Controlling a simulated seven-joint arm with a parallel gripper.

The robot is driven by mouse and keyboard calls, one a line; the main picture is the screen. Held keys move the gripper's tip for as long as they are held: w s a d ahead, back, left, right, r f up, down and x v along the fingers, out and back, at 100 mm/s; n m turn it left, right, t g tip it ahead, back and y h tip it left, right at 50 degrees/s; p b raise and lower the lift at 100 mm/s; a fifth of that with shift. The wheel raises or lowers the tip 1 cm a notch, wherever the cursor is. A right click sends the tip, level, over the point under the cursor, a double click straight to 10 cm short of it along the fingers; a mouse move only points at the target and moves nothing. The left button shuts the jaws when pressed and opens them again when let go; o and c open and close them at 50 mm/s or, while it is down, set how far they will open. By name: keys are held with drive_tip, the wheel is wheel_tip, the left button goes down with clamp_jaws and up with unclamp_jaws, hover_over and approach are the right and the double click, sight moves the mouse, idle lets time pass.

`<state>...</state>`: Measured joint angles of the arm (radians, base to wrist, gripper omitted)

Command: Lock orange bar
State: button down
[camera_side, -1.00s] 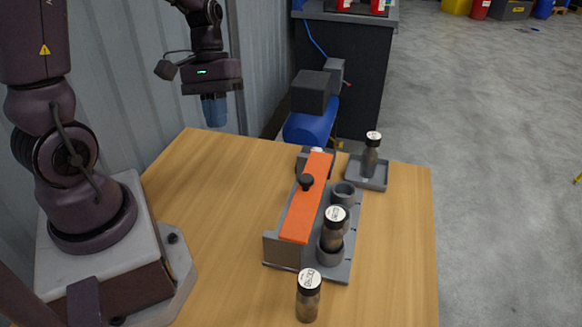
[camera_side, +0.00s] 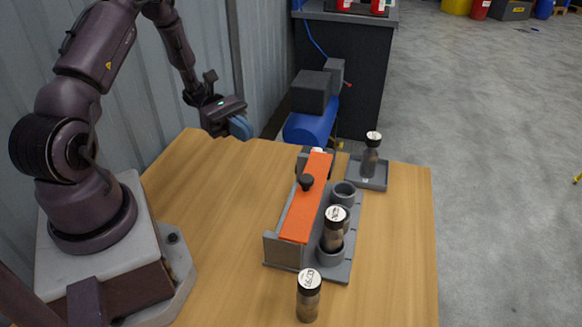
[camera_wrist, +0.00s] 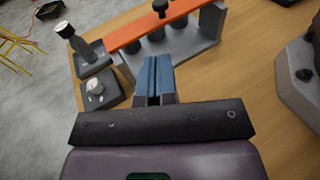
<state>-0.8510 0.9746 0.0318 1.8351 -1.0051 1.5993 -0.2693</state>
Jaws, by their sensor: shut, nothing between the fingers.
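The orange bar (camera_side: 311,206) lies lengthwise along the grey rack (camera_side: 282,251), with a black knob (camera_side: 306,182) standing on top. In the wrist view the bar (camera_wrist: 138,36) crosses above the rack, beyond my fingers. My gripper (camera_side: 240,127) is shut and empty, with blue fingertips. It hangs to the left of the rack's far end, apart from the bar and tilted down to the right. In the wrist view its fingertips (camera_wrist: 156,66) are together. I cannot tell whether the bar is latched at either end.
One bottle (camera_side: 308,298) stands on the wooden table (camera_side: 215,225) in front; another (camera_side: 371,158) stands in a tray (camera_side: 381,179). A blue machine (camera_side: 310,126) is behind. The table's left is clear.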

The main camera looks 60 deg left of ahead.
sight(301, 176)
drive_tip(key=shift+d, duration=0.1)
drive_tip(key=x, duration=1.4)
drive_tip(key=shift+w+d, duration=1)
drive_tip(key=shift+d, duration=0.05)
drive_tip(key=v, duration=1.4)
drive_tip(key=shift+a, duration=0.25)
drive_tip(key=shift+s, duration=0.1)
